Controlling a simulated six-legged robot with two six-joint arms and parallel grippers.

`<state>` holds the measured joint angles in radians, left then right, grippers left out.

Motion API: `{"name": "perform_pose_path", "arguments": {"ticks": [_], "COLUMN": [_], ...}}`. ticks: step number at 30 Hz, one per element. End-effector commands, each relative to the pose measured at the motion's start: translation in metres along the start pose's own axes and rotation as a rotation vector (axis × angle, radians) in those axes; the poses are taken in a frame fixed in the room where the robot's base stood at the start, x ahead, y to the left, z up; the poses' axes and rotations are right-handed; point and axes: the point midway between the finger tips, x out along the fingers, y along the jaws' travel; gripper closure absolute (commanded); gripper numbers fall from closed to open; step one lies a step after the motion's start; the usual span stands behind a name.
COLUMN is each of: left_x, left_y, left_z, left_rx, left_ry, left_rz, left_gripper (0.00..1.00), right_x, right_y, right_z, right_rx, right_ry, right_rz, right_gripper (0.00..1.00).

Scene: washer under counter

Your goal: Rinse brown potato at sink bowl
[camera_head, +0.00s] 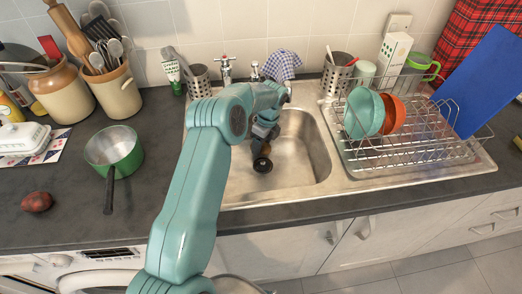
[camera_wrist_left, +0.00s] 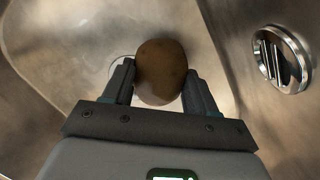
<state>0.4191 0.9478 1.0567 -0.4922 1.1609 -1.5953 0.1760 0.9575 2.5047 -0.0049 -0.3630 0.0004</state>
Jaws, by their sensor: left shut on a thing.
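The brown potato (camera_wrist_left: 160,70) shows in the left wrist view between the two dark fingers of my left gripper (camera_wrist_left: 160,85), which is shut on it. In the head view my left gripper (camera_head: 262,158) hangs down inside the steel sink bowl (camera_head: 306,150), below the taps. The arm and gripper mostly hide the potato there. In the wrist view the bowl's metal surface lies below the potato; I cannot tell whether they touch. My right gripper is not in view.
A cold-looking tap (camera_head: 226,68) stands behind the bowl, with a cloth (camera_head: 282,65) beside it. A dish rack (camera_head: 425,135) with bowls stands right. A green pan (camera_head: 114,152) and a reddish potato (camera_head: 36,202) sit on the left counter. A slotted overflow (camera_wrist_left: 280,58) shows in the bowl wall.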

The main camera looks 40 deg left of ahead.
Motion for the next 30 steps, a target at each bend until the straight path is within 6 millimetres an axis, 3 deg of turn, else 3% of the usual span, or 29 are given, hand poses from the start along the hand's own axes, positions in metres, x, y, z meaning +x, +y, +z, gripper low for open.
{"name": "perform_pose_path", "arguments": {"ticks": [30], "left_x": [-0.093], "left_y": [0.013], "left_z": [0.009], "left_rx": [0.001], "left_ry": [0.0], "left_rz": [-0.001], "left_gripper": [0.76], "right_x": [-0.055], "right_y": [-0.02], "right_z": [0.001], "right_rx": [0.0], "right_ry": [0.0], "right_rz": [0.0], "right_gripper": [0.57]}}
